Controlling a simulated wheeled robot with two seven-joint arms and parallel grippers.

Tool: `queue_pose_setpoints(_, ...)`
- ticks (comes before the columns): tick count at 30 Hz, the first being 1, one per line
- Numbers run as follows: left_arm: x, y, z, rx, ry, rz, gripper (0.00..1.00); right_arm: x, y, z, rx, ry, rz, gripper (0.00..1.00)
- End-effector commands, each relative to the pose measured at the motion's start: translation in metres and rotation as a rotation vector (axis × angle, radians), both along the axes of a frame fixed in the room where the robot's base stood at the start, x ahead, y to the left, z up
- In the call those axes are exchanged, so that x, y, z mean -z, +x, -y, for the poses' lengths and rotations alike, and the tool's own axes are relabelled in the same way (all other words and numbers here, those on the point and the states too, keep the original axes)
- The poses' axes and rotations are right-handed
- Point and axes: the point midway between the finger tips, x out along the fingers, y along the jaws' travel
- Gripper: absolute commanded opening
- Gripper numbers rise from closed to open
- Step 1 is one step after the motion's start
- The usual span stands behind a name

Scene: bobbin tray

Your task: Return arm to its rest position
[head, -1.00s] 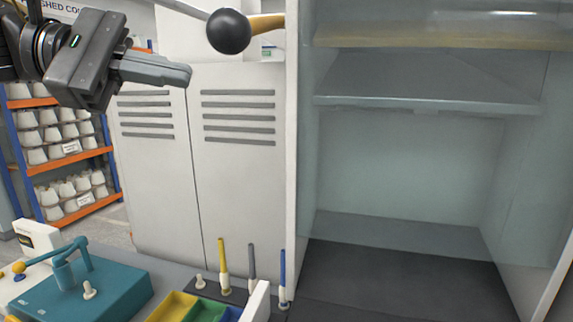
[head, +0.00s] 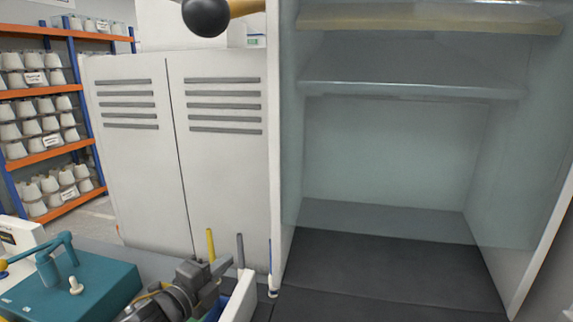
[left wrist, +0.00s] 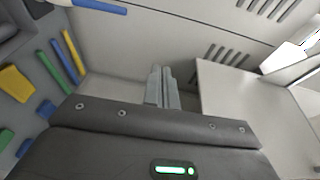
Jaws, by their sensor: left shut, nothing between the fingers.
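My left gripper (head: 222,268) is low in the head view, in front of the worktop tray and the upright rods, and it points to the right. In the left wrist view its two fingers (left wrist: 163,88) lie together, shut, with nothing between them. My left wrist partly hides the tray in the head view. My right gripper is in neither current view.
A teal machine (head: 80,285) stands at the lower left. A yellow rod (head: 211,245) and a grey rod (head: 240,250) stand behind my gripper. A grey locker (head: 130,160) and an open glass-sided cabinet (head: 385,160) stand behind. The cabinet's dark floor is clear.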

Motion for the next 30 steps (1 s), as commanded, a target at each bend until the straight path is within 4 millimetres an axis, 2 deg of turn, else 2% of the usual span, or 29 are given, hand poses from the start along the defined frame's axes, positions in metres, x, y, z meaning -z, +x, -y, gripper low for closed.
queue_pose_setpoints(1, 0.032, -0.012, -0.008, -0.06, -0.084, -0.119, 0.0, 0.0, 0.0, 0.0, 0.0, 0.0, 0.0, 0.53)
queue_pose_setpoints(5, 0.107, -0.049, -0.033, -0.257, -0.307, -0.421, 0.0, 0.0, 0.0, 0.0, 0.0, 0.0, 0.0, 0.53)
queue_pose_setpoints(6, 0.129, -0.064, -0.041, -0.322, -0.371, -0.508, 0.0, 0.0, 0.0, 0.0, 0.0, 0.0, 0.0, 0.53)
queue_pose_setpoints(8, 0.16, -0.089, -0.052, -0.425, -0.462, -0.634, 0.0, 0.0, 0.0, 0.0, 0.0, 0.0, 0.0, 0.53)
queue_pose_setpoints(12, 0.221, -0.155, -0.074, -0.67, -0.647, -0.895, 0.0, 0.0, 0.0, 0.0, 0.0, 0.0, 0.0, 0.53)
queue_pose_setpoints(15, 0.25, -0.2, -0.085, -0.829, -0.745, -1.034, 0.0, 0.0, 0.0, 0.0, 0.0, 0.0, 0.0, 0.53)
queue_pose_setpoints(18, 0.271, -0.24, -0.093, -0.969, -0.817, -1.14, 0.0, 0.0, 0.0, 0.0, 0.0, 0.0, 0.0, 0.53)
queue_pose_setpoints(26, 0.301, -0.332, -0.105, -1.293, -0.952, -1.339, 0.0, 0.0, -0.001, 0.0, 0.0, 0.0, -0.001, 0.53)
queue_pose_setpoints(30, 0.349, -0.316, -0.103, -1.292, -0.935, -1.347, 0.0, 0.002, -0.001, 0.0, 0.0, 0.0, -0.001, 0.53)
